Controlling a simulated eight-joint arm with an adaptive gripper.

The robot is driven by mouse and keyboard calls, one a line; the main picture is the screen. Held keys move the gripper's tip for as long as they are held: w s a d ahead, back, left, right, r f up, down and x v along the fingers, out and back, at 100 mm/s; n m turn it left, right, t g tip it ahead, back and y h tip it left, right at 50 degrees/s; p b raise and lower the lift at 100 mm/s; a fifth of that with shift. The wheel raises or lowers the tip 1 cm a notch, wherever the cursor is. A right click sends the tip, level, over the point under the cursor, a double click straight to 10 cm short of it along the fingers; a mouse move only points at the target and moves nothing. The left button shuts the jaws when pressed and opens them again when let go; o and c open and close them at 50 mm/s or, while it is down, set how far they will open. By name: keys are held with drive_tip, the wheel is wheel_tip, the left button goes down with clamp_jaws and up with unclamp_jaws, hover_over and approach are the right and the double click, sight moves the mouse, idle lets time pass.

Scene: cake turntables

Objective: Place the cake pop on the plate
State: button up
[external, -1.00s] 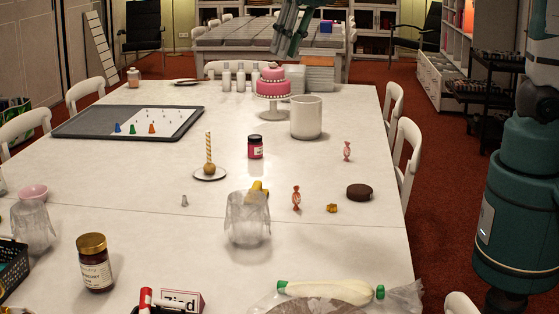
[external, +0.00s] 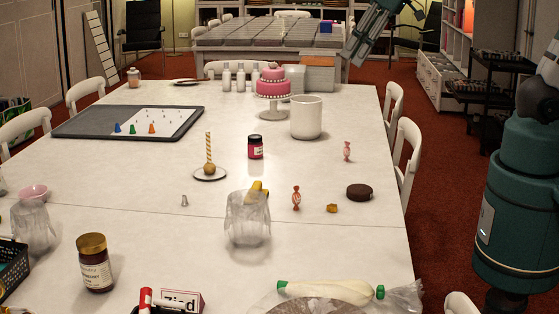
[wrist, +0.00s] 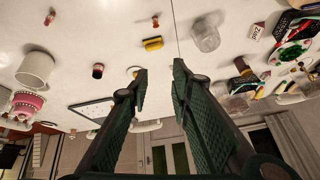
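The cake pop (external: 209,167), a brown ball with a tall yellow-striped stick, stands upright on a small white plate (external: 222,175) near the table's middle. In the wrist view, the small plate (wrist: 132,70) shows beside my left finger; the cake pop there is too small to make out. My gripper (wrist: 159,66) is open, with a clear gap and nothing between its fingers.
A clear upturned cup (external: 248,220) and a yellow item (external: 258,189) are nearer. A grey tray (external: 80,128) lies left. Bare tabletop surrounds the plate.

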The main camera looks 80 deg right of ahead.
drive_tip(key=s+a+f+n+t, duration=0.1)
drive_tip(key=s+a+f+n, duration=0.1)
drive_tip(key=s, duration=0.7)
drive_tip(key=shift+f+n, duration=0.6)
drive_tip(key=shift+f, duration=0.5)
